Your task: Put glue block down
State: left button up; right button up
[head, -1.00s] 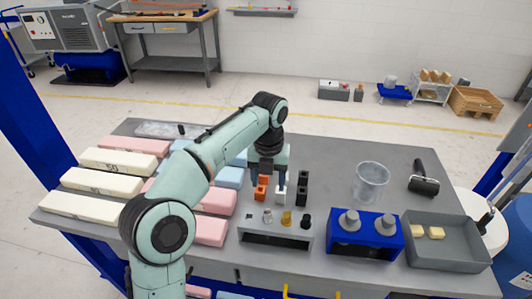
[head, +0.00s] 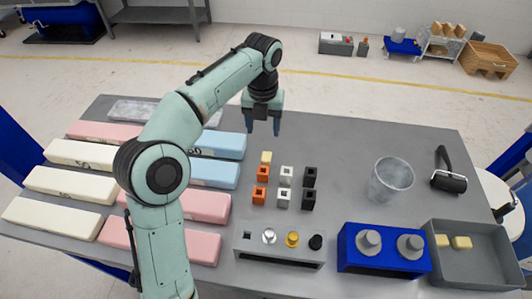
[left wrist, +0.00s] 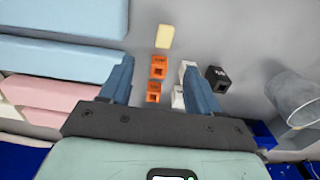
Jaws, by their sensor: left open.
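A small pale yellow block (head: 266,157), which looks like the glue block, rests on the grey table (head: 340,150) just behind the orange blocks (head: 262,173). In the left wrist view the pale block (left wrist: 164,36) lies beyond the fingertips, apart from them. My left gripper (head: 263,130) is open and empty, pointing down above the table behind the blocks. In the left wrist view its two blue fingers (left wrist: 160,75) are spread wide, with nothing held between them. My right gripper is not in view.
White blocks (head: 285,172) and black blocks (head: 309,177) stand beside the orange ones. Pink, cream and blue foam slabs (head: 214,174) lie left. A clear beaker (head: 391,180), roller (head: 449,172), blue weight holder (head: 384,262) and grey tray (head: 470,262) with yellowish blocks are right.

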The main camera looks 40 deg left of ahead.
pick_arm(q)
jog(key=b, duration=0.2)
send_near(266, 161)
jog(key=shift+s+a+f, duration=0.15)
jog(key=shift+s+f, duration=0.1)
jog(key=shift+s, duration=0.15)
jog(key=f, duration=0.2)
jog(key=w+f, duration=0.1)
jog(key=f, duration=0.1)
jog(key=shift+d+f, duration=0.2)
jog(key=shift+f, duration=0.1)
jog(key=shift+f+b, duration=0.3)
jog(key=shift+f, duration=0.25)
jog(key=c, duration=1.1)
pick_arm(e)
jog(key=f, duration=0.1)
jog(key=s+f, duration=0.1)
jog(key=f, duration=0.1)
